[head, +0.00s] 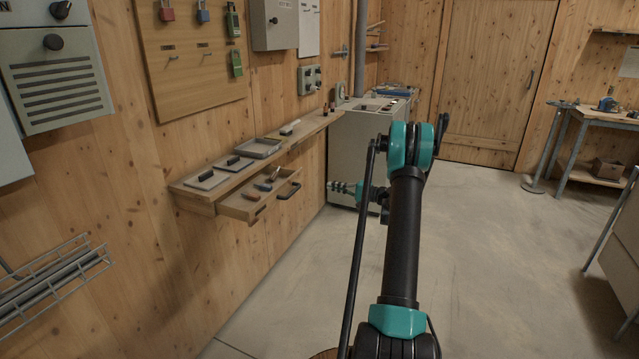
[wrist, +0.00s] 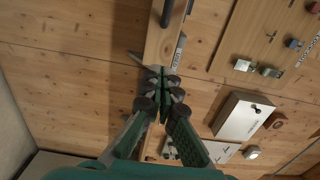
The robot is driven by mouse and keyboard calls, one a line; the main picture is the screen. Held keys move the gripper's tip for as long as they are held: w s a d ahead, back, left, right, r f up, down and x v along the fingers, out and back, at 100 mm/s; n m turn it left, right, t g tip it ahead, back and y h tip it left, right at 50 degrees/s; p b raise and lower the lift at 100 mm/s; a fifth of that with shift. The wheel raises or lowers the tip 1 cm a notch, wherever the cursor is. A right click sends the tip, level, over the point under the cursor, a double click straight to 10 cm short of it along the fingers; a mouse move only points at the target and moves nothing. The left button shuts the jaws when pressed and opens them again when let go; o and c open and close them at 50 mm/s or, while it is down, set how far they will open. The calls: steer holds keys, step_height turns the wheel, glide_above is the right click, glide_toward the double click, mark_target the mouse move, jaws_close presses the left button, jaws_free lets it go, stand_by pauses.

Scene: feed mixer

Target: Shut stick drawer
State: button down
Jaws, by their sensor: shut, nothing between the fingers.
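The wooden drawer (head: 243,207) under the wall shelf stands pulled out in the head view, with a dark bar handle (head: 289,190) on its front. A few small tools lie in it. My gripper (head: 333,186) is to the right of the drawer front, apart from it in that view, pointing left. In the wrist view my gripper (wrist: 162,80) has its fingers together and empty. A light wooden strip with a label and a dark bar, apparently the drawer front (wrist: 162,40), lies just beyond the fingertips. I cannot tell whether they touch.
The shelf (head: 180,187) above the drawer holds flat grey trays (head: 260,148). A grey cabinet (head: 350,140) stands behind my gripper. A wire rack (head: 55,275) hangs at the lower left wall. The concrete floor in front of the drawer is clear.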

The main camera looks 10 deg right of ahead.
glide_toward(273, 173)
steer(key=d, duration=0.3)
steer(key=s+d+f, duration=0.1)
steer(key=shift+s+d+f, duration=0.1)
steer(key=shift+d+f, duration=0.05)
steer(key=shift+d, duration=0.1)
steer(key=x, duration=1.5)
steer(key=shift+a, duration=0.15)
